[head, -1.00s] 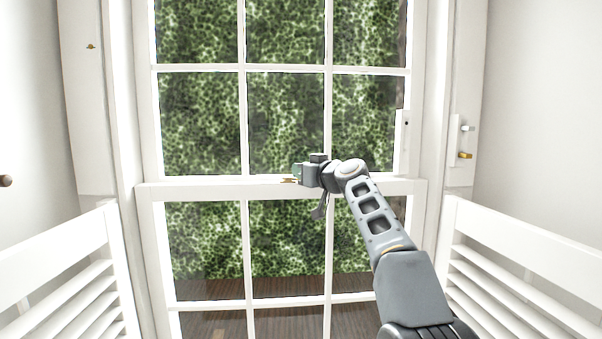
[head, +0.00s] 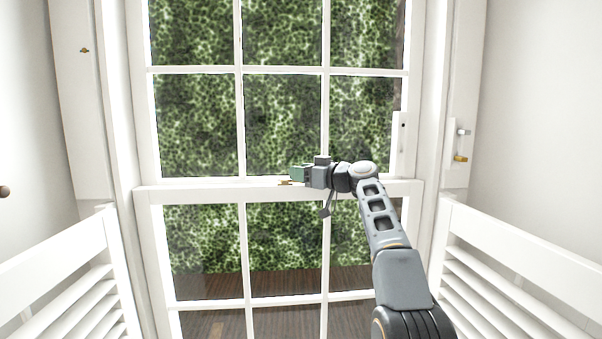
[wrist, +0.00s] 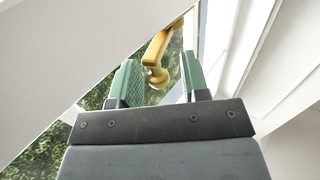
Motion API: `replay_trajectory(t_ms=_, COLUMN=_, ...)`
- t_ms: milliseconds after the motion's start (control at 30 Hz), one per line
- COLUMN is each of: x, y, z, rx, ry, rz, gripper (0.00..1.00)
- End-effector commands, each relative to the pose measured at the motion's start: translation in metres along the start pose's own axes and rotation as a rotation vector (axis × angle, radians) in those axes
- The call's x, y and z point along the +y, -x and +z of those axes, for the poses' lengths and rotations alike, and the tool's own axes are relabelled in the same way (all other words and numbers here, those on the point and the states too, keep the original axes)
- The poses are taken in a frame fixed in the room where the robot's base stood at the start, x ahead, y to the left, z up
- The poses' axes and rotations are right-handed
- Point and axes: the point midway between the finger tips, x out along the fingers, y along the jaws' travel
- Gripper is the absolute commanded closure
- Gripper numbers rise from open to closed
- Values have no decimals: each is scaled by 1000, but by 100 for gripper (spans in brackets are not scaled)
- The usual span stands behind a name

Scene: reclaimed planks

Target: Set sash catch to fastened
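The sash catch (head: 286,183) is a small brass fitting on the white meeting rail (head: 215,192) of the sash window. In the wrist view the catch (wrist: 157,60) shows as a brass arm with a round knob at its end. My gripper (head: 298,173) is at the meeting rail, just above and right of the catch in the head view. In the wrist view my gripper (wrist: 160,85) has its two green fingers apart, with the knob seen in the gap between them. Whether either finger touches the knob I cannot tell.
White louvred shutters stand at the left (head: 75,285) and right (head: 510,275) in front of the window. A white fitting with brass and pale handles (head: 460,145) is on the right frame. A small brass piece (head: 84,50) is on the left frame.

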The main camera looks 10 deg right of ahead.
Motion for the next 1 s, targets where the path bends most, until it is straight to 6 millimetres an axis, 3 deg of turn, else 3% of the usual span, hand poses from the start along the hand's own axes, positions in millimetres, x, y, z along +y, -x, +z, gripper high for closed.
replay_trajectory(t_ms=367, x=1, y=8, z=2, rx=1, ry=0, rz=3, gripper=55)
replay_trajectory(t_ms=800, x=0, y=91, z=4, rx=1, ry=1, rz=4, gripper=55)
replay_trajectory(t_ms=1000, x=0, y=121, z=2, rx=0, ry=1, rz=3, gripper=55)
